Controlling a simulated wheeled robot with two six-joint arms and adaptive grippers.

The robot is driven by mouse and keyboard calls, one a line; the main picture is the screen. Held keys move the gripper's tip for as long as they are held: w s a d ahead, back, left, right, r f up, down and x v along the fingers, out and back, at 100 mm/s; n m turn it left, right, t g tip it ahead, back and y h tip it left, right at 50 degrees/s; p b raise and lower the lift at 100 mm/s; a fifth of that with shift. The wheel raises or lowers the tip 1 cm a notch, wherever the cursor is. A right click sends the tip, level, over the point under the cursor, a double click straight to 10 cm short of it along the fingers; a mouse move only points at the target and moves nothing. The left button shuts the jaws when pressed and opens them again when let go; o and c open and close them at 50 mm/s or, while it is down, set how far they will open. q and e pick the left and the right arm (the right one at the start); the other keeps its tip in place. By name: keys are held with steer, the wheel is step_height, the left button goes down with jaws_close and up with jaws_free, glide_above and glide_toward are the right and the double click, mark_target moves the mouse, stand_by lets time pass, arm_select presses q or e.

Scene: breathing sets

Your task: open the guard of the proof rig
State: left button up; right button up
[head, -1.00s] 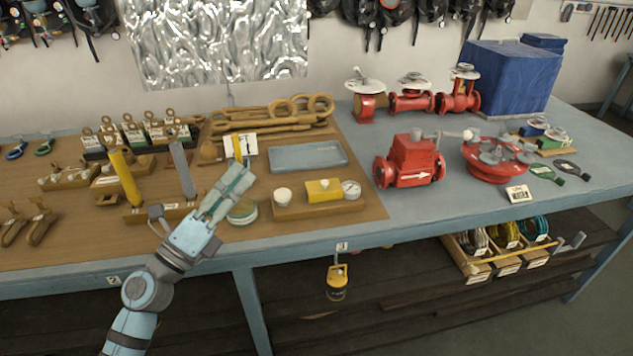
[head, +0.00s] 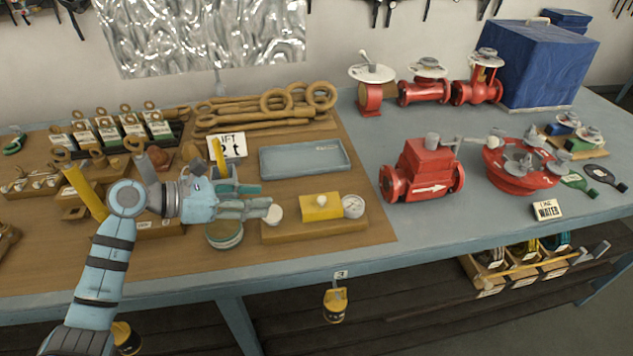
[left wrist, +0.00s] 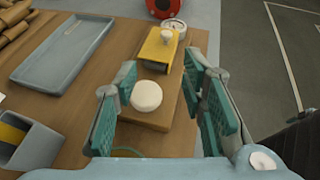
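The proof rig is a wooden block (head: 315,232) near the table's front edge. It bears a round white knob (head: 275,215) at the left, a yellow guard (head: 320,208) with a small pale knob on top, and a dial gauge (head: 353,206) at the right. The guard lies closed over what is beneath it. My left gripper (head: 263,198) is open at the rig's left end, pointing right. In the left wrist view, the open fingers (left wrist: 158,72) stand either side of the white knob (left wrist: 146,95), with the yellow guard (left wrist: 158,52) beyond. My right gripper is not in view.
A blue-grey tray (head: 303,160) lies behind the rig. A round green-sided tin (head: 224,234) sits just left of the rig, below my gripper. A red valve (head: 422,170) stands to the right. The table between rig and valve is clear.

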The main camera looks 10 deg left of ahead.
arm_select(q)
steer(key=p, duration=0.1)
glide_toward(321, 199)
steer(key=shift+w+d+f, duration=0.15)
steer(key=shift+d, duration=0.4)
steer(key=shift+w+d+f, duration=0.15)
steer(key=shift+w+d, duration=0.05)
steer(key=shift+d, duration=0.35)
steer(key=x, duration=0.5)
steer(key=shift+w+f, duration=0.35)
steer(key=shift+w, duration=0.2)
steer(key=shift+s+a+r, duration=0.1)
steer(key=shift+s+r, duration=0.05)
steer(key=shift+s, duration=0.1)
steer(key=shift+c, duration=0.3)
jaws_close()
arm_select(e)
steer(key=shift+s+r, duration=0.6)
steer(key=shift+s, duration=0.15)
